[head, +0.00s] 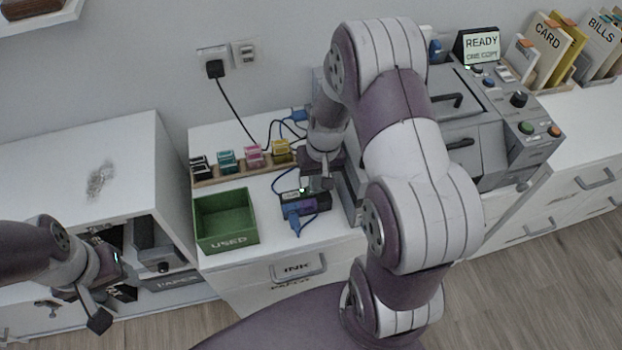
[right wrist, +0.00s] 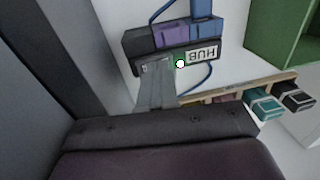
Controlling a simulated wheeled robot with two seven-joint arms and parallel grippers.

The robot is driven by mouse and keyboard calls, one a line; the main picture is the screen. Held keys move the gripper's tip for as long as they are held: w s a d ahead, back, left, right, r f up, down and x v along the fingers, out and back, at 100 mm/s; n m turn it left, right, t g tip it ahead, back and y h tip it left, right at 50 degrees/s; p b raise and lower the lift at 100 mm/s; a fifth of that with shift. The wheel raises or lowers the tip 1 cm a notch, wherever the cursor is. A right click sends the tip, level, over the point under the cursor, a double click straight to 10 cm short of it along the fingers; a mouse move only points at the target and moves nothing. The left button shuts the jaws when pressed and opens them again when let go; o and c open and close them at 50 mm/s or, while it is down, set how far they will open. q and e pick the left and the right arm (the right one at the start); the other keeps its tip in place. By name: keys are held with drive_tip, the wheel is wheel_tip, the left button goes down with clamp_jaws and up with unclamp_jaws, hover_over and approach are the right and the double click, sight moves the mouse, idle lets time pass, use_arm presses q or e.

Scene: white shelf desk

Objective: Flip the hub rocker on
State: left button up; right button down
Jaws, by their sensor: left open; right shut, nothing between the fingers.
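The hub (head: 313,206) is a dark box with purple and blue plugs, on the white desk right of the green bin. In the right wrist view the hub (right wrist: 130,42) has an upside-down HUB label (right wrist: 203,53) and a bright white spot with green beside it (right wrist: 180,63). My right gripper (head: 316,187) is shut and empty, its tips at the hub's label side. In the right wrist view the tips of the gripper (right wrist: 157,66) cover part of that face; the rocker cannot be made out clearly. My left gripper (head: 110,292) is open and empty at the lower left.
The green USED bin (head: 226,218) stands left of the hub. A wooden rack with several ink cartridges (head: 242,162) lies behind. A grey machine with a READY screen (head: 480,46) stands right. Blue cables (head: 284,128) run behind the hub. An open shelf unit (head: 150,222) is at left.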

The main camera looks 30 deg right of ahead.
drive_tip(key=r+p, duration=0.5)
drive_tip(key=shift+w+a+r, duration=0.15)
drive_tip(key=shift+w+r, duration=0.05)
drive_tip(key=shift+s+a+r+b, duration=0.1)
drive_tip(key=shift+r+b, duration=0.3)
drive_tip(key=shift+r, duration=0.05)
wheel_tip(320, 180, up, 6)
drive_tip(key=r, duration=0.1)
hover_over(309, 190)
drive_tip(key=shift+r, duration=0.35)
